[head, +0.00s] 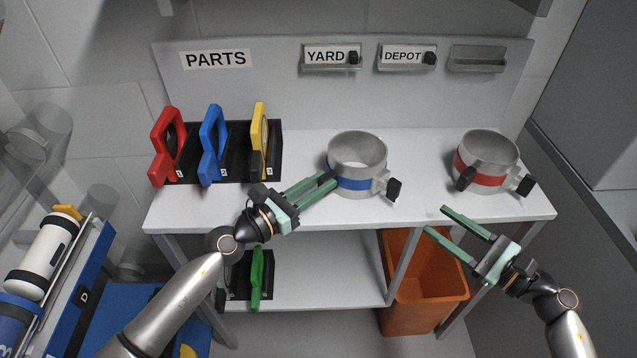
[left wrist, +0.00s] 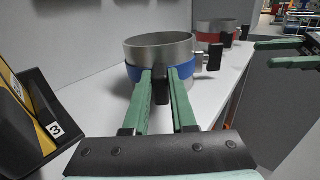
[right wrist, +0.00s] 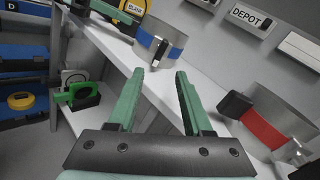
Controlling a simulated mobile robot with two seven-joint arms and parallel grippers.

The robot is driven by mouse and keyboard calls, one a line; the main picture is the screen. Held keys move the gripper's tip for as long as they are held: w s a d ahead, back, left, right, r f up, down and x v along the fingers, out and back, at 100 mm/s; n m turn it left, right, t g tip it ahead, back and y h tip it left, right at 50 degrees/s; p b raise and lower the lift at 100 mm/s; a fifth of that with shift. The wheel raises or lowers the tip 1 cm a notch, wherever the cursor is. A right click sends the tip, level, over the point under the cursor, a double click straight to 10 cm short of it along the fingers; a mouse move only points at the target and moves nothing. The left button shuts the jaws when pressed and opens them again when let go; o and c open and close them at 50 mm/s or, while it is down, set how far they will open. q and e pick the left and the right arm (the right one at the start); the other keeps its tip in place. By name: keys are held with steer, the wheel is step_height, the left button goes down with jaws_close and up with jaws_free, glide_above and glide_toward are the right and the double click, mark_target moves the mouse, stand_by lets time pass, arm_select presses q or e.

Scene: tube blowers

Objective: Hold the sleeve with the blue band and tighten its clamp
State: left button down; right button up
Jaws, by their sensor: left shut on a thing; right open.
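The grey sleeve with the blue band (head: 357,162) stands upright on the white bench; it also shows in the left wrist view (left wrist: 158,50). My left gripper (head: 327,182) is shut on a black grip on the sleeve's left side; the fingers hide part of it. The sleeve's clamp has a black knob (head: 394,190) at its front right, also visible in the right wrist view (right wrist: 160,54). My right gripper (head: 437,220) is open and empty, in front of the bench edge, right of and apart from that knob.
A second sleeve with a red band (head: 486,160) stands to the right on the bench. A rack with red (head: 166,148), blue (head: 212,145) and yellow (head: 259,140) handled parts is at the left. An orange bin (head: 424,290) stands below. Bench between the sleeves is clear.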

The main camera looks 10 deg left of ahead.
mark_target(400, 189)
steer(key=shift+c, duration=0.3)
steer(key=w+a+m, duration=0.1)
steer(key=w+a, duration=0.1)
steer(key=a, duration=0.1)
steer(key=w+a+r+m, duration=0.1)
steer(key=a, duration=0.2)
steer(key=w+a+m, duration=0.2)
steer(key=shift+w+a+r, duration=0.15)
steer(key=shift+w+a, duration=0.2)
steer(key=shift+a, duration=0.05)
stand_by(0.4)
jaws_close()
stand_by(0.5)
